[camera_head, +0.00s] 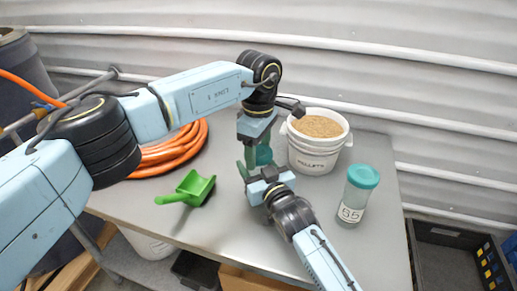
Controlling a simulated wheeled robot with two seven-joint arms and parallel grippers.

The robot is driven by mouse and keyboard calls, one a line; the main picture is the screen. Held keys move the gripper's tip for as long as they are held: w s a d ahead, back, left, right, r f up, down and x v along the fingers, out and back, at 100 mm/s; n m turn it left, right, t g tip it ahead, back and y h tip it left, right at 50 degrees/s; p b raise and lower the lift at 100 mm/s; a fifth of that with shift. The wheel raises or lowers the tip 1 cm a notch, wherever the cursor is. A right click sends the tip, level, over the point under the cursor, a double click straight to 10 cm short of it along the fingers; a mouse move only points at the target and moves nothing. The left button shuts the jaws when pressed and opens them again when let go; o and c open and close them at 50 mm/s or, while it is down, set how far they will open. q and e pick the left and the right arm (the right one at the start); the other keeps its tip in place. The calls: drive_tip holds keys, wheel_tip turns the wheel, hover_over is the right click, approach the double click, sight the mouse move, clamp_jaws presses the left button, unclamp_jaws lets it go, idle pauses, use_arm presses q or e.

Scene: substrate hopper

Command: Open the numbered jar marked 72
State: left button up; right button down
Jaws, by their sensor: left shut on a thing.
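A teal-lidded jar (264,155) stands on the grey table between my two grippers. Only part of its teal lid shows; its body and any number are hidden. My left gripper (252,150) comes down from above and is shut on this lid. My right gripper (254,170) comes in from the lower right, low and close in front of the same jar. Its fingers are partly hidden, so I cannot tell whether they hold the jar. A second clear jar (354,198) with a teal lid stands upright to the right; its label looks like 65 or 85.
A white bucket (316,157) of pellets stands behind the jars. A green scoop (190,188) and an orange coiled hose (170,153) lie on the left of the table (215,225). A dark crate (440,233) is beyond the right edge. The front left tabletop is clear.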

use_arm(q)
drive_tip(key=shift+n, duration=0.3)
drive_tip(key=o, duration=1.1)
